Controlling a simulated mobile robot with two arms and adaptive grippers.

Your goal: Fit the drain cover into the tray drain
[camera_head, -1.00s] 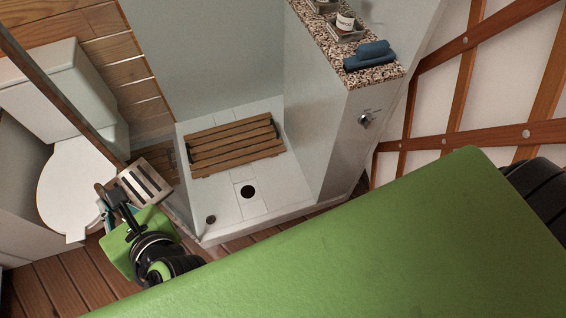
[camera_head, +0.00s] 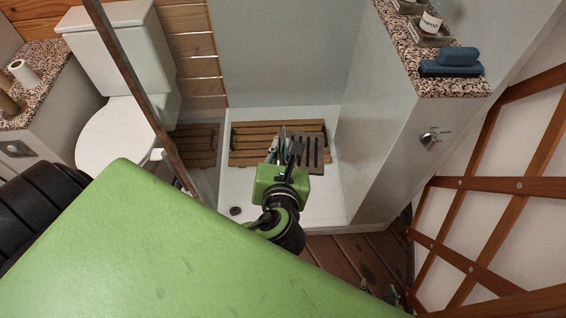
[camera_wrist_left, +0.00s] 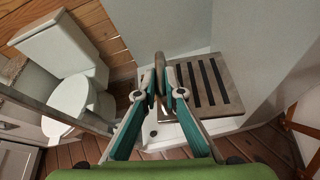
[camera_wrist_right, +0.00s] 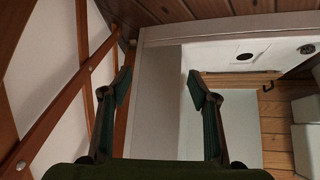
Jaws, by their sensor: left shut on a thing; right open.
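The drain cover (camera_head: 309,154) is a flat, squarish slotted plate. My left gripper (camera_head: 283,142) is shut on its edge and holds it above the shower tray (camera_head: 320,208). The cover also shows right of the fingers in the left wrist view (camera_wrist_left: 228,98). The tray drain is a dark round hole (camera_wrist_right: 245,57) in the right wrist view; in the head view my left gripper and arm seem to hide it. My right gripper (camera_wrist_right: 158,88) is open and empty, its fingers wide apart outside the tray; its tips show low right in the head view.
A wooden slatted mat (camera_head: 255,145) lies at the tray's back. A small dark round thing (camera_head: 236,211) is near the tray's front left. A wall with a speckled ledge (camera_head: 440,85) bounds the right side; a thin upright panel edge (camera_head: 140,90) and toilet (camera_head: 112,135) are left.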

